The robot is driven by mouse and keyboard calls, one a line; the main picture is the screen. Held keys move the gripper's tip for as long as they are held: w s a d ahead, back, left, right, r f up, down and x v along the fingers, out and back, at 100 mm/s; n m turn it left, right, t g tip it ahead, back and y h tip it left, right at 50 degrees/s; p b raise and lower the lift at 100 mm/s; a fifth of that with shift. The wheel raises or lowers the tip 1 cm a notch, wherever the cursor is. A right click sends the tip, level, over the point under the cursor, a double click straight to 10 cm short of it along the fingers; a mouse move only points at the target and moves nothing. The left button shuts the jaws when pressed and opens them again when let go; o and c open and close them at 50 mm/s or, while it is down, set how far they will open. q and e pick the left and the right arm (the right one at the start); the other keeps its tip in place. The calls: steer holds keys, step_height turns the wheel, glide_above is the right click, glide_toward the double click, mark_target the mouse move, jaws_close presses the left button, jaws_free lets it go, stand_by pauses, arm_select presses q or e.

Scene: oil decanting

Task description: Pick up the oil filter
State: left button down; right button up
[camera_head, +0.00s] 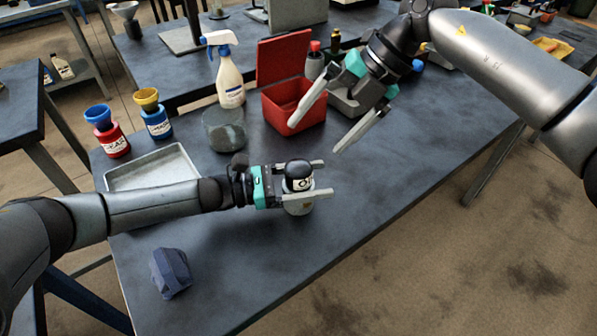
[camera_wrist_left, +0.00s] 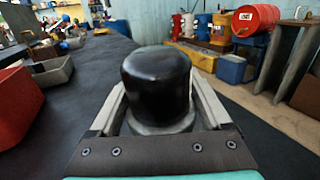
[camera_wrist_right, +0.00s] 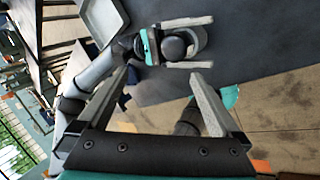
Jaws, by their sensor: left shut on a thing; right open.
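The oil filter (camera_head: 299,171) appears to be the black-topped cylinder with a white label near the middle of the workbench. My left gripper (camera_head: 322,178) is shut on it, one finger on each side. In the left wrist view its black top (camera_wrist_left: 157,85) stands upright between the fingers. A pale grey round part (camera_head: 298,208) shows just below it; I cannot tell whether this is its own lower body or a separate thing. Whether it touches the bench is hidden. The right wrist view also shows the filter (camera_wrist_right: 174,48). My right gripper (camera_head: 317,136) is open and empty, above and behind it.
An open red box (camera_head: 292,108), a spray bottle (camera_head: 229,80) and a grey round container (camera_head: 222,130) stand behind. A metal tray (camera_head: 150,168) lies left, near red (camera_head: 115,142) and blue (camera_head: 157,123) bottles with funnels. A blue cloth (camera_head: 170,273) lies front left. The bench's front right is clear.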

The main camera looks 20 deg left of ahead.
mark_target(298, 165)
steer(key=n+h, duration=0.1)
steer(key=n, duration=0.3)
steer(key=a+n+h, duration=0.1)
steer(key=n, duration=0.3)
steer(key=a+n+h, duration=0.1)
steer(key=n, duration=0.3)
steer(key=shift+s+a+r+t, duration=0.15)
steer(key=shift+s+t, duration=0.1)
steer(key=shift+t, duration=0.05)
steer(key=f+n+h, duration=0.1)
steer(key=n, duration=0.3)
steer(key=a+f+n+t+h, duration=0.1)
steer(key=f+n, duration=0.1)
steer(key=n, duration=0.3)
steer(key=f+n+h, duration=0.1)
steer(key=f+n, duration=0.1)
steer(key=n, duration=0.2)
steer(key=shift+s+a+n, duration=0.1)
steer(key=shift+a+n, duration=0.1)
steer(key=shift+n, duration=0.2)
steer(key=shift+w+a+f, duration=0.1)
steer(key=shift+a+f, duration=0.05)
steer(key=shift+f, duration=1.25)
steer(key=shift+w+a+f, duration=0.1)
steer(key=shift+f, duration=1.25)
steer(key=shift+c, duration=0.2)
